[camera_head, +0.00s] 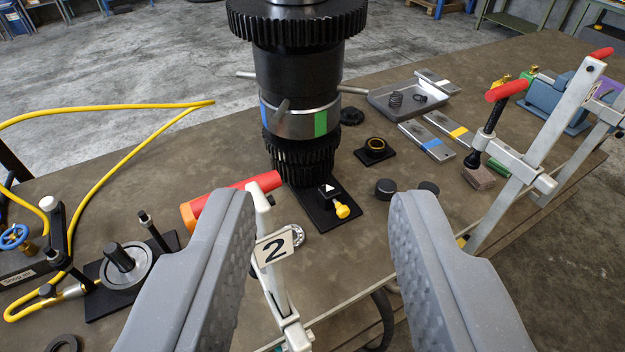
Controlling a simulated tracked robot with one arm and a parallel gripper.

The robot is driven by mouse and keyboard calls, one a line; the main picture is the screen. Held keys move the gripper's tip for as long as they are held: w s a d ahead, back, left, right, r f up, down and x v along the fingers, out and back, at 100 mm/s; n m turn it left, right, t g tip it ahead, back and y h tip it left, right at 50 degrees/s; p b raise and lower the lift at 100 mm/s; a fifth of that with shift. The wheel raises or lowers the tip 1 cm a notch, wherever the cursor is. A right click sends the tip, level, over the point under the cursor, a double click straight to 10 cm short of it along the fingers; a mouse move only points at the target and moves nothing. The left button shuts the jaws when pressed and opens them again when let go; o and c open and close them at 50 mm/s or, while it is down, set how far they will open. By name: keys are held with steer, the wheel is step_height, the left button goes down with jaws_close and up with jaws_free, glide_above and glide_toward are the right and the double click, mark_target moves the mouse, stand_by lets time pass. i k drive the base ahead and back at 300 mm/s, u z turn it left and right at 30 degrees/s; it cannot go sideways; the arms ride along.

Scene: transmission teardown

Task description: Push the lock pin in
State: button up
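A small yellow knob (342,210), which looks like the lock pin, sticks out of a black block with a white arrow mark (328,191). How far the pin is in, I cannot tell. The block sits on a black base plate (318,214) at the foot of the upright black gear stack (296,85), which has a silver ring with green and blue marks. My gripper (320,203) is open and empty, with its two grey fingers wide apart in the foreground. The knob lies beyond the fingertips, between them in the picture and apart from both.
A white clamp labelled 2 (272,250) stands between the fingers in view, close to the left one. A red-and-orange handle (230,200) lies left of the stack. A larger white clamp (540,150) stands right. A grey tray (405,108) and a yellow hose (100,108) lie farther out.

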mark_target(342, 211)
steer(key=z, duration=1.4)
steer(key=k, duration=0.65)
steer(key=u, duration=0.6)
steer(key=i, duration=1)
steer(key=u, duration=0.05)
